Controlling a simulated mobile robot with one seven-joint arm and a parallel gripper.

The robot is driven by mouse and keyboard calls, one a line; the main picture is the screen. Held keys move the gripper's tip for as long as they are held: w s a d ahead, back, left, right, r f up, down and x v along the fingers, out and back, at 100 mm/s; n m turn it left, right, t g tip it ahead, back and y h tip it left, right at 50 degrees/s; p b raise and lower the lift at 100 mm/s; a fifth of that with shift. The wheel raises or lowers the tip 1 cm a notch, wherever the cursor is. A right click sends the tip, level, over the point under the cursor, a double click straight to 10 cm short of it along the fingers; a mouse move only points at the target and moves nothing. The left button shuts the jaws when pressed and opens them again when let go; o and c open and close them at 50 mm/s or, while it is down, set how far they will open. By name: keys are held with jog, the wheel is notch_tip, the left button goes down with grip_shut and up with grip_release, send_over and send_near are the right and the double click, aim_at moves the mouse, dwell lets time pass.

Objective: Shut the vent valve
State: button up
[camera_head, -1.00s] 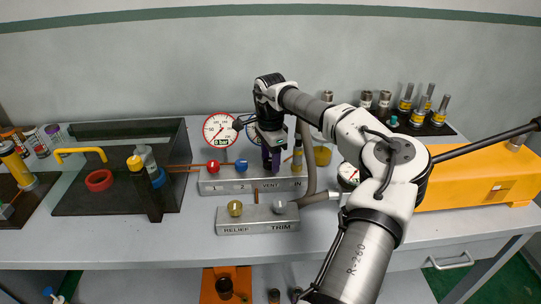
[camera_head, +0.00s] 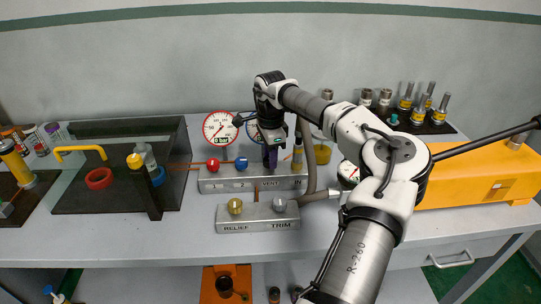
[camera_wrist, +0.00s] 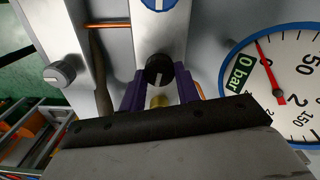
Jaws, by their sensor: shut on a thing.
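The vent valve's round black knob (camera_wrist: 160,70), with a pale line across it, shows in the wrist view between my purple fingers. My gripper (camera_wrist: 160,88) is shut on this knob. In the head view my gripper (camera_head: 270,160) points down over the "VENT" label on the rear grey valve block (camera_head: 215,184), and hides the knob there. Right behind it in the head view is a blue-rimmed gauge (camera_head: 252,131), partly covered. The same gauge shows in the wrist view (camera_wrist: 285,85), its red needle pointing up and left.
Red (camera_head: 213,165) and blue (camera_head: 241,163) knobs sit left on the same block. A front block (camera_head: 255,225) carries the brass "RELIEF" knob (camera_head: 235,206) and grey "TRIM" knob (camera_head: 279,203). A grey hose (camera_head: 309,165) runs close right of my gripper. A red-rimmed gauge (camera_head: 220,128) stands left.

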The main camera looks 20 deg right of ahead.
jog(key=m, duration=0.4)
jog(key=shift+b, duration=0.3)
jog(key=m, duration=0.3)
jog(key=shift+s+m+b, duration=0.1)
jog(key=shift+m+b, duration=0.25)
jog(key=shift+m, duration=0.05)
jog(key=m, duration=0.4)
jog(key=shift+b, duration=0.4)
jog(key=shift+a+m+b, duration=0.1)
jog(key=shift+m+b, duration=0.2)
jog(key=shift+m, duration=1.4)
jog(key=o, duration=1)
jog(key=shift+r, duration=0.15)
